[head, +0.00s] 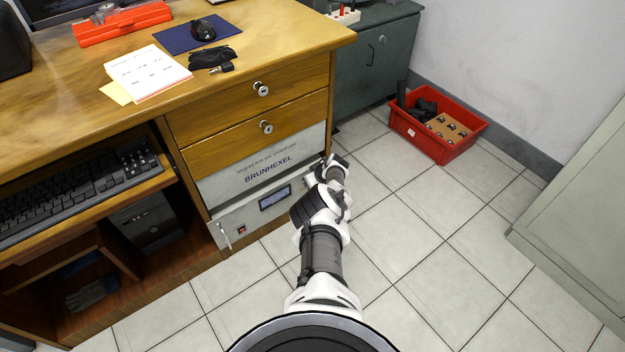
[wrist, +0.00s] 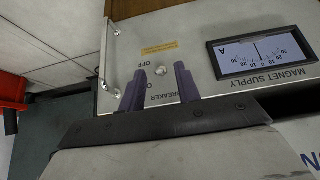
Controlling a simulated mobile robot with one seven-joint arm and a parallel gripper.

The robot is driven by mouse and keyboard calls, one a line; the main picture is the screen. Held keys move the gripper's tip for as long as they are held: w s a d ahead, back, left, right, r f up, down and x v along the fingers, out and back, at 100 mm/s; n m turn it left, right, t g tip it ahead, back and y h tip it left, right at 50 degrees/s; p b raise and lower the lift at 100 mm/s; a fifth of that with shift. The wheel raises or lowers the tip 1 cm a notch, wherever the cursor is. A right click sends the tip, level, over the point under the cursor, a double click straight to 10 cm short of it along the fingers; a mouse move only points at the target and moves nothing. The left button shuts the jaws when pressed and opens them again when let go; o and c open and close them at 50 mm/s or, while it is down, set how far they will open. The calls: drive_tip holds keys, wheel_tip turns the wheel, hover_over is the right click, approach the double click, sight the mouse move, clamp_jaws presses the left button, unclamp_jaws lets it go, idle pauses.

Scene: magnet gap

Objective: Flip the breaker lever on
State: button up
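In the wrist view the magnet supply panel (wrist: 200,30) appears upside down, with printed breaker, ON and OFF labels. The breaker lever (wrist: 160,71) shows as a small silvery knob, nearer the OFF label than the ON label. My gripper (wrist: 160,69) is open, its two dark fingers on either side of the knob in the picture, with gaps visible on both sides. I cannot tell how deep the fingers reach around it. In the head view the supply panel (head: 250,212) is low in the desk; my arm hides the lever and the fingers.
An analog meter (wrist: 262,50) sits beside the lever. A metal handle (wrist: 110,72) projects from the panel's edge. Above the panel are desk drawers (head: 265,100). A red crate (head: 440,150) stands on the tiled floor at right; floor around my arm is clear.

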drive_tip(key=p+v, duration=1.3)
drive_tip(key=p, duration=0.5)
drive_tip(key=shift+s+d+r, duration=0.1)
